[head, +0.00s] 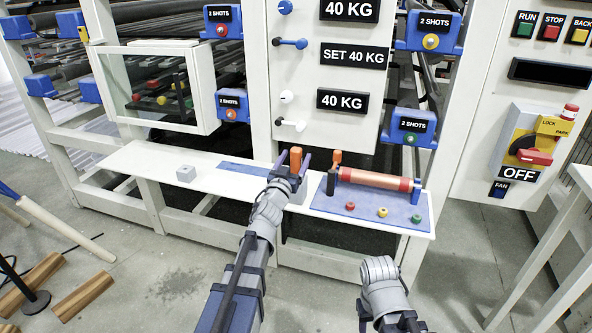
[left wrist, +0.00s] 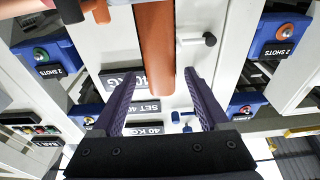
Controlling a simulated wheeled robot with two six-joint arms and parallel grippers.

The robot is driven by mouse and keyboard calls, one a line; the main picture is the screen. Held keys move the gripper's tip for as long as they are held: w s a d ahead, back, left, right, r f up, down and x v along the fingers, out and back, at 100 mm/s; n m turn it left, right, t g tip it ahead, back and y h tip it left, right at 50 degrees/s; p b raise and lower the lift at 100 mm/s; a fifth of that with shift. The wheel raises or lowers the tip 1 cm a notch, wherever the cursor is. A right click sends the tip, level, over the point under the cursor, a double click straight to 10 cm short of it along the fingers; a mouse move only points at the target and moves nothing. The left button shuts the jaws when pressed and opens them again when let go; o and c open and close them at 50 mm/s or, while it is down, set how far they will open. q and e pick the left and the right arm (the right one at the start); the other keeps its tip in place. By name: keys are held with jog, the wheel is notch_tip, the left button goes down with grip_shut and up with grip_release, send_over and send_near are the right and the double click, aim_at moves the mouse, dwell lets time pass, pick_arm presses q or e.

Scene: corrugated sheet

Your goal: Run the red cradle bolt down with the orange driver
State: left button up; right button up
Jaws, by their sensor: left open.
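The orange driver (head: 295,159) stands upright at the middle of the white shelf, by a grey block. My left gripper (head: 290,165) is open, with its purple fingers on either side of the driver. In the left wrist view the orange driver (left wrist: 155,50) shows between the spread fingers, and I see gaps beside it. A red bolt head (head: 221,30) sits in the upper left blue "2 SHOTS" cradle. Whether it is the task's red cradle bolt I cannot tell. The fingers of my right gripper are not in view; its arm is folded at the bottom.
A small grey cube (head: 186,173) sits on the left part of the white shelf (head: 150,165). A glazed door (head: 165,92) juts out at left.

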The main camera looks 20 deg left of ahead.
pick_arm(q)
jog(key=w, duration=0.5)
jog(key=shift+r+p, duration=0.3)
grip_shut()
dwell(1.0)
